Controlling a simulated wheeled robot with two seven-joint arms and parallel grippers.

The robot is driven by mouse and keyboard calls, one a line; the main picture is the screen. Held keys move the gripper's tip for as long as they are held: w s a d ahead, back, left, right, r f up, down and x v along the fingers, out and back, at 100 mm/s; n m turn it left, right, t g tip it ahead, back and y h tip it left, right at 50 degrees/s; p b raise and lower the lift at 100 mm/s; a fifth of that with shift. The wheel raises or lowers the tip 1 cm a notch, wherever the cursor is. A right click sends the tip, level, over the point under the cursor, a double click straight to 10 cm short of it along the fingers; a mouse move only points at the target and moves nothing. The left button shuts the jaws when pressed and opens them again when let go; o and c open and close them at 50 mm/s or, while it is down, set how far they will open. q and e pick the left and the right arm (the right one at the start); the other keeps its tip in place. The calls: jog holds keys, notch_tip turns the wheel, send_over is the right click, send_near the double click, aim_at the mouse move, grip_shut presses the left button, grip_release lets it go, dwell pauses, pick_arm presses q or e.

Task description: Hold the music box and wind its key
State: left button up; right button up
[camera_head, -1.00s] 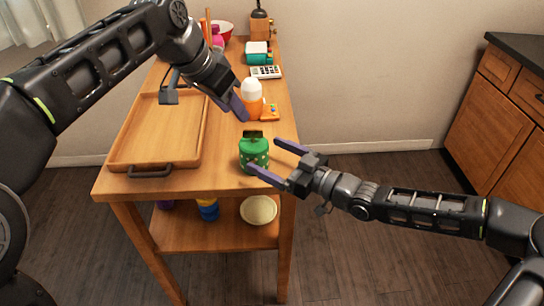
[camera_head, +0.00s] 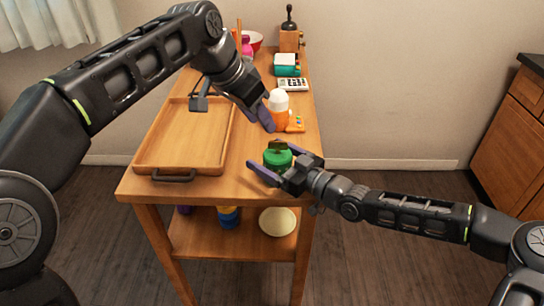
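The music box appears to be the green round canister (camera_head: 277,158) with a dark key-like piece (camera_head: 277,145) on top, standing upright near the table's front right corner. My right gripper (camera_head: 269,158) is open at table height, one finger on each side of the canister. The near finger and gripper body hide its lower part, and I cannot tell whether the fingers touch it. My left gripper (camera_head: 266,122) hangs above the table, behind and higher than the canister, pointing down. It holds nothing that I can see, and its finger gap does not show clearly.
A wooden tray (camera_head: 139,163) fills the table's left side. Close behind the canister stand an orange-and-white bottle (camera_head: 279,108) and an orange item (camera_head: 296,124). A calculator (camera_head: 293,84), a teal box (camera_head: 287,65) and a wooden box with a black knob (camera_head: 290,40) are farther back.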

jog(key=c, duration=1.4)
